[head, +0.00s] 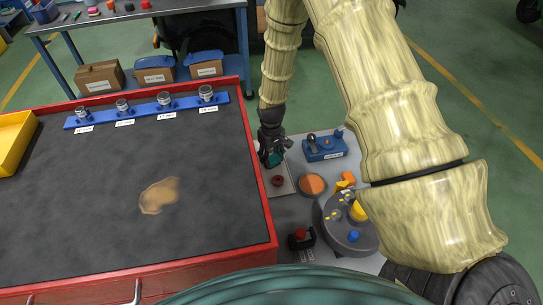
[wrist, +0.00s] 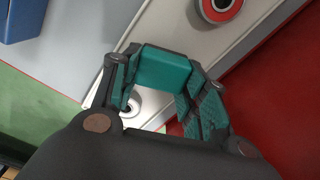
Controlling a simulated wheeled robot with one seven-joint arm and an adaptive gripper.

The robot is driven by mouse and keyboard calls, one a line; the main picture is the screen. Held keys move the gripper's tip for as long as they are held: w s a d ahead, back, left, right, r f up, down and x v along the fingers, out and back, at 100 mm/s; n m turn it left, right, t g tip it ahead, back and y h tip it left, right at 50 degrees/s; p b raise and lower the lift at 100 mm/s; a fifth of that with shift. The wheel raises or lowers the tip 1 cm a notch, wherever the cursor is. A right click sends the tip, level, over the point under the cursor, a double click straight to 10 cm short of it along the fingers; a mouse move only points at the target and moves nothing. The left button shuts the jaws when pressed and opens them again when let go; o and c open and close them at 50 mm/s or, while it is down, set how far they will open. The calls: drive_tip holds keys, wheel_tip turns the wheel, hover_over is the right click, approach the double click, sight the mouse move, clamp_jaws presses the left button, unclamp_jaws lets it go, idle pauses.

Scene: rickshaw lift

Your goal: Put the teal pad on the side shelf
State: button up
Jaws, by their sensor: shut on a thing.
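The teal pad (wrist: 164,68) is a small block between the fingers of my gripper (wrist: 158,92) in the wrist view. My gripper is shut on it, and the finger linings are teal too. In the head view my gripper (head: 272,154) points down over the light grey side shelf (head: 299,155), just right of the red bench edge. Only a small dark teal patch shows at the fingertips there. I cannot tell whether the pad touches the shelf.
A red ring-shaped part (head: 277,181) lies on a pale plate close by. A blue holder (head: 325,147), an orange disc (head: 312,184) and a grey round turntable (head: 347,224) crowd the right side. The red-edged bench (head: 100,220) has a wide bare top with a brown stain.

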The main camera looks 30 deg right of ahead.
drive_tip(key=shift+f, duration=0.1)
drive_tip(key=o, duration=1.2)
drive_tip(key=shift+c, duration=0.2)
